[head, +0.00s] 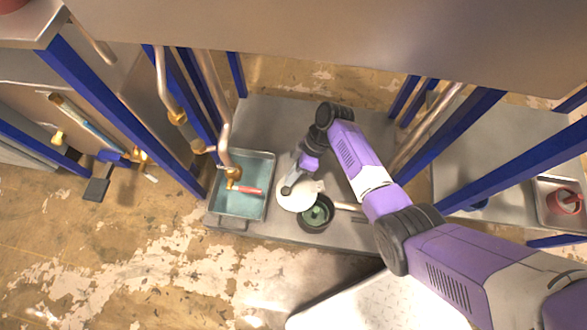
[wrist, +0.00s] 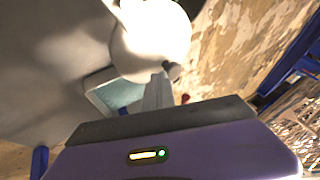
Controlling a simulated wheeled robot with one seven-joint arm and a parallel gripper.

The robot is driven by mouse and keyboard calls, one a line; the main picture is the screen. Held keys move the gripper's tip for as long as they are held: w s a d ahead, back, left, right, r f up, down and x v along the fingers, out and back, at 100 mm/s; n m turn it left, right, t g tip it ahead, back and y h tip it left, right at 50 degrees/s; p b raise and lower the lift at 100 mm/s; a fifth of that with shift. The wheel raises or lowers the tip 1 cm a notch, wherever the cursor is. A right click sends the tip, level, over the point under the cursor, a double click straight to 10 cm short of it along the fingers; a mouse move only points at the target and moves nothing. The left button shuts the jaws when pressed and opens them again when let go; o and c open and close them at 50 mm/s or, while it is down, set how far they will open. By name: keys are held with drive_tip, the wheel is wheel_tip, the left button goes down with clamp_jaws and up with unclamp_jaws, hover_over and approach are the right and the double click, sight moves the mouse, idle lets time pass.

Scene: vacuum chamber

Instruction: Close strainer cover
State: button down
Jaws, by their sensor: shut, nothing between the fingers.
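The strainer (head: 316,213) is a dark round body with a green inside, on the grey metal shelf. Its inside is exposed. A white round cover (head: 298,197) sits beside it at the upper left, overlapping its edge in the head view. The cover also shows large and pale in the wrist view (wrist: 150,42). My gripper (head: 287,190) is shut and empty, reaching down at the cover's left side. In the wrist view its fingertips (wrist: 168,74) appear at the cover's lower edge. I cannot tell whether they touch it. The cover's hinge is not clear.
A teal-lined metal tray (head: 236,215) with a red-handled tool (head: 247,190) lies left of the cover. Pipes with brass fittings (head: 232,174) come down above the tray. Blue posts (head: 180,165) flank the shelf (head: 270,112). A pale rod (head: 348,206) extends right of the strainer.

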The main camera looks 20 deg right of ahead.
sight(288, 193)
drive_tip(key=shift+s+a+r+n+g, duration=0.1)
drive_tip(key=shift+s+a+n+g, duration=0.25)
drive_tip(key=shift+n, duration=0.25)
drive_tip(key=shift+s+a+p, duration=0.25)
drive_tip(key=shift+s+p, duration=0.55)
drive_tip(key=shift+s, duration=0.3)
drive_tip(key=shift+s+a+n+g+p, duration=0.1)
drive_tip(key=shift+s+n+g+p, duration=0.15)
drive_tip(key=shift+s+n+p, duration=0.3)
drive_tip(key=shift+s+n, duration=0.25)
drive_tip(key=shift+s, duration=0.3)
drive_tip(key=shift+s+d+p, duration=0.25)
drive_tip(key=shift+s+p, duration=0.85)
drive_tip(key=shift+s, duration=0.2)
drive_tip(key=shift+s+d+p, duration=0.35)
drive_tip(key=shift+s+p, duration=0.05)
drive_tip(key=shift+s, duration=0.2)
drive_tip(key=shift+s+d+p, duration=0.35)
drive_tip(key=shift+s+p, duration=0.05)
drive_tip(key=shift+s, duration=0.2)
